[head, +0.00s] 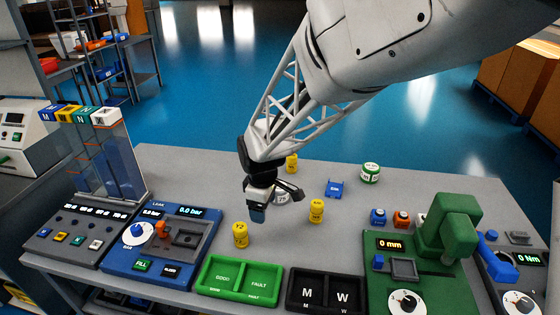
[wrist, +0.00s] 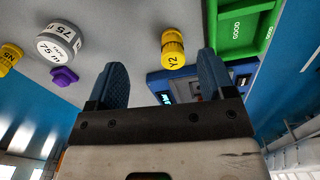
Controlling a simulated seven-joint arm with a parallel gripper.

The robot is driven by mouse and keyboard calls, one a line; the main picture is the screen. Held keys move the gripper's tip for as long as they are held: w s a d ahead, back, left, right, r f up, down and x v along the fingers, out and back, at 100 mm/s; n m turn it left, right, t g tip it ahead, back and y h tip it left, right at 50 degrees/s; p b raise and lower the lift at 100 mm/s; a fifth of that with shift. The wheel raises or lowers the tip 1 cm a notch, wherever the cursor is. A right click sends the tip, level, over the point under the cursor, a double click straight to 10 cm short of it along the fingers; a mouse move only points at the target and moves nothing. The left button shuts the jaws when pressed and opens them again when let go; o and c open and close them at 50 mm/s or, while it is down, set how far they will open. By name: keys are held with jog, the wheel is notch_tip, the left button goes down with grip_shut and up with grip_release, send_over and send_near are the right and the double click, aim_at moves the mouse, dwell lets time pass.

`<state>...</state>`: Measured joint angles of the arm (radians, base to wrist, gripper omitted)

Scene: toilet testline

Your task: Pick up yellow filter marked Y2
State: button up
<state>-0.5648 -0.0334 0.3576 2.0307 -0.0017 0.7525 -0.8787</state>
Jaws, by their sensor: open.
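My gripper (head: 274,204) is above the table, behind and to the right of Y2 in the head view. In the wrist view my gripper's two blue-grey fingers (wrist: 165,72) are spread apart with nothing between them. My gripper does not touch Y2.
Other yellow cylinders stand right (head: 316,211) and behind (head: 291,163) my gripper. A white-topped cylinder (wrist: 62,42) and a purple piece (wrist: 64,77) lie near. A green GOOD/FAULT tray (head: 238,277), the blue leak station (head: 160,245) and a green press (head: 450,235) line the front.

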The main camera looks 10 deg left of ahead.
aim_at(239, 227)
jog(key=a+f+n, duration=0.1)
jog(key=a+f, duration=0.1)
jog(key=a+f+n, duration=0.1)
jog(key=a+f, duration=0.1)
jog(key=a, duration=0.1)
jog(key=a+f, duration=0.1)
jog(key=a, duration=0.2)
jog(key=shift+f+n, duration=0.4)
jog(key=shift+d, duration=0.1)
jog(key=shift+f, duration=1.3)
jog(key=shift+w+d+f, duration=0.1)
jog(key=shift+f, duration=2.5)
